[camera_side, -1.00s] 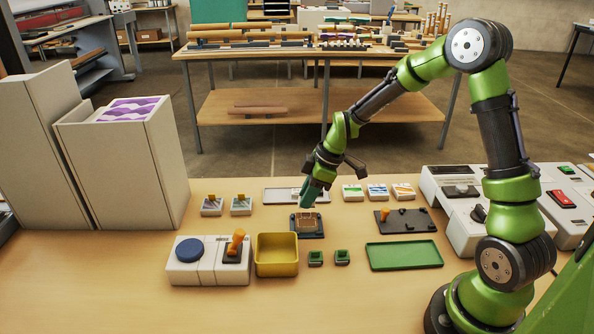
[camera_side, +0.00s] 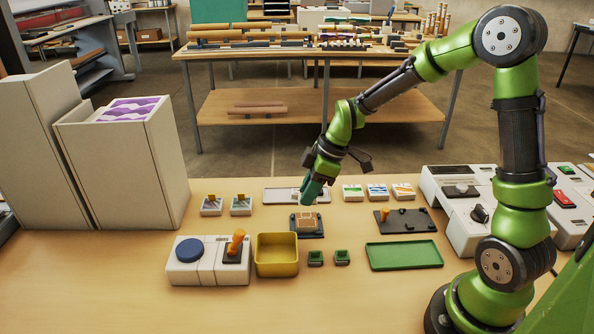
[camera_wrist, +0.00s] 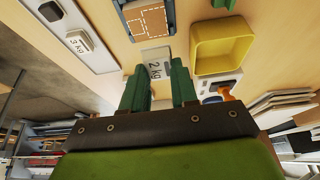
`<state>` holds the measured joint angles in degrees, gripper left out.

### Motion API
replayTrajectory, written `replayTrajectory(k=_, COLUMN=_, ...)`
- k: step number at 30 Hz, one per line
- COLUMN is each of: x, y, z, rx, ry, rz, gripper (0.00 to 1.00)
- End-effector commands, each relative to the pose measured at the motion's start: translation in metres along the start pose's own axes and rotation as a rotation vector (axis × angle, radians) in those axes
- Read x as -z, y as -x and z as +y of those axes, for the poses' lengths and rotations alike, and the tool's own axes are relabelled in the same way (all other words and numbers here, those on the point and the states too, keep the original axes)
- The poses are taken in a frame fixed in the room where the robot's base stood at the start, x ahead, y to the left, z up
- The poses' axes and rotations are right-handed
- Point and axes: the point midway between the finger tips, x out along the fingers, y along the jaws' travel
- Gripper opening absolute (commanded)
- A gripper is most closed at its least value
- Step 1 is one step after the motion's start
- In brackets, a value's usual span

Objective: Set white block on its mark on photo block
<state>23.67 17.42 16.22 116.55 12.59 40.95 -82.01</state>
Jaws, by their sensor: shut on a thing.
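My gripper (camera_side: 314,190) is shut on the white block (camera_wrist: 157,68), which is marked "2 kg" and sits between the green fingers (camera_wrist: 157,84) in the wrist view. In the side view the white block is mostly hidden by the fingers. The photo block (camera_side: 307,222) is brown with a dashed outline and sits in a dark holder. It also shows at the top of the wrist view (camera_wrist: 147,20), beyond the held block. My gripper is above and slightly behind the photo block, and the held block appears apart from it.
A yellow bin (camera_side: 277,239) stands in front and left of the holder. A pale tray (camera_side: 272,196) behind carries a "3 kg" weight (camera_wrist: 77,41). A green tray (camera_side: 404,255) and a dark plate (camera_side: 414,228) lie to the right.

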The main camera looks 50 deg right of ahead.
Motion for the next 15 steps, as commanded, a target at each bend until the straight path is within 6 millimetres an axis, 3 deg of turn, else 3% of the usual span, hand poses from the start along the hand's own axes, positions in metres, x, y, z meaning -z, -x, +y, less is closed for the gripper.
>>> replayTrajectory(k=5, x=-0.002, y=-0.006, z=-0.001, rx=0.003, ry=-0.002, rz=-0.002, gripper=0.00)
replayTrajectory(k=15, x=-0.014, y=-0.035, z=-0.001, rx=0.003, ry=-0.001, rz=-0.002, gripper=0.00)
